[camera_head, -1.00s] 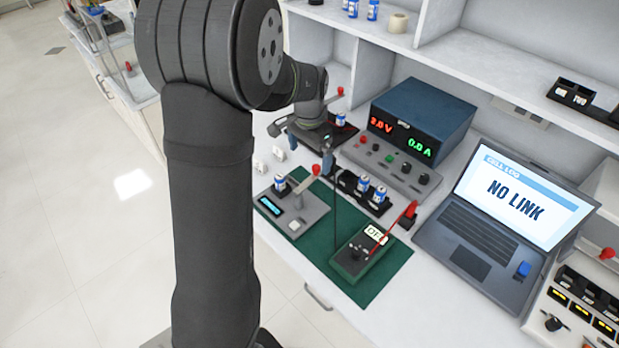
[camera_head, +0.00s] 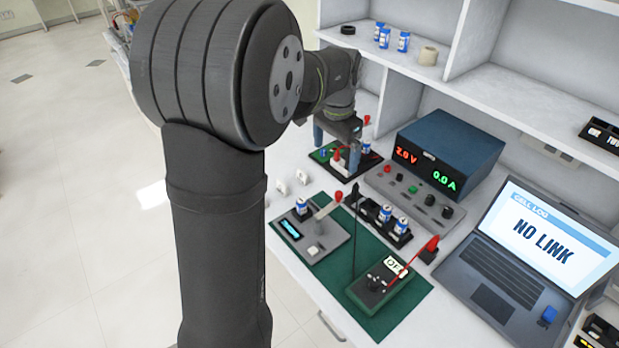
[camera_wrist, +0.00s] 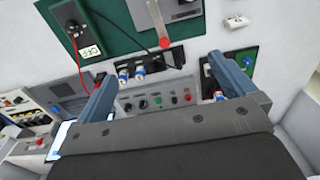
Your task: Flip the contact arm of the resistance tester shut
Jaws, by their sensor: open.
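The resistance tester (camera_head: 322,247) is a grey box with a cyan display on the green mat's left part. A blue-and-white cell (camera_head: 301,207) stands on it. Its pale contact arm (camera_head: 327,208) slants up to a red knob (camera_head: 338,197), looking raised. In the wrist view the contact arm (camera_wrist: 157,18) and its red knob (camera_wrist: 164,43) show at top centre, with the tester partly cut off. My gripper (camera_head: 337,147) is open and empty, behind the tester, above the back fixture. In the wrist view its spread fingers (camera_wrist: 163,69) lie below the knob, apart from it.
A black fixture (camera_head: 318,157) with a green pad and red knob lies beneath my gripper. A laptop (camera_head: 500,265) is farther right. Small white blocks (camera_head: 281,187) lie left.

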